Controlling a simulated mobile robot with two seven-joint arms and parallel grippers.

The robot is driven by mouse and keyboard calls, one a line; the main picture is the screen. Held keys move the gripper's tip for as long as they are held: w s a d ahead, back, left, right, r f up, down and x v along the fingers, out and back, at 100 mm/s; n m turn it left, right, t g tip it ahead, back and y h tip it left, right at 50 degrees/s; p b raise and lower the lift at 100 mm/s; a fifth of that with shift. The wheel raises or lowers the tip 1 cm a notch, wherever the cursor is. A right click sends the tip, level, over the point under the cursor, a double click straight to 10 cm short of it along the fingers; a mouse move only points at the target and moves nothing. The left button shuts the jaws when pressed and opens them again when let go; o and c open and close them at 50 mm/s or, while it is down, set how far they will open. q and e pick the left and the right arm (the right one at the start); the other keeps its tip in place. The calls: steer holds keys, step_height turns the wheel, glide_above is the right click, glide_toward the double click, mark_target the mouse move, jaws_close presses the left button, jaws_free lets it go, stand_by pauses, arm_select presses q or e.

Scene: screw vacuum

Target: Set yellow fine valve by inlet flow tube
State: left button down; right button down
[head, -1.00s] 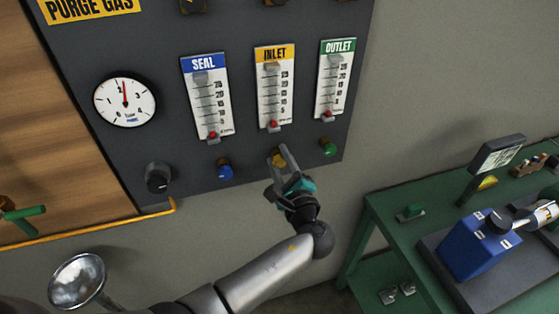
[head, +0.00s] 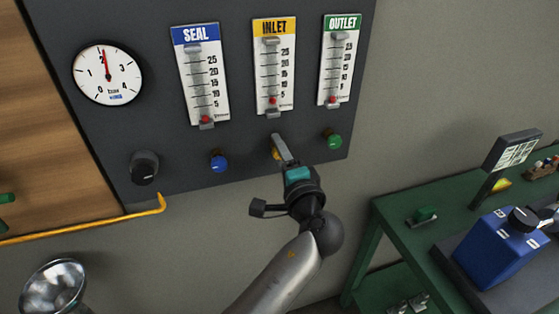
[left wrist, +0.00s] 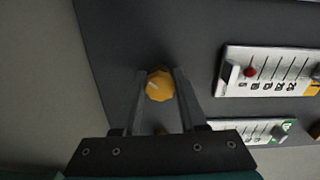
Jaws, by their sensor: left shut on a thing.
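The yellow fine valve (head: 274,153) sits on the dark panel below the inlet flow tube (head: 273,68), which has a yellow INLET label. My left gripper (head: 279,146) is seen edge-on in the head view and partly hides the valve. In the left wrist view, the yellow knob (left wrist: 159,86) is between the two fingers of my left gripper (left wrist: 160,88), which is shut on it. My right gripper is not in view.
The blue valve (head: 218,162) and green valve (head: 333,139) flank the yellow one. The seal tube (head: 200,75) and outlet tube (head: 339,60) stand either side. A pressure gauge (head: 107,75) and black knob (head: 144,168) are left. A green bench (head: 400,215) stands right.

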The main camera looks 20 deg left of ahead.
arm_select(q)
steer(key=shift+n+b, duration=0.7)
steer(key=shift+n, duration=0.2)
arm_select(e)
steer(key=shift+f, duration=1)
arm_select(q)
steer(key=shift+c, duration=2.3)
jaws_free()
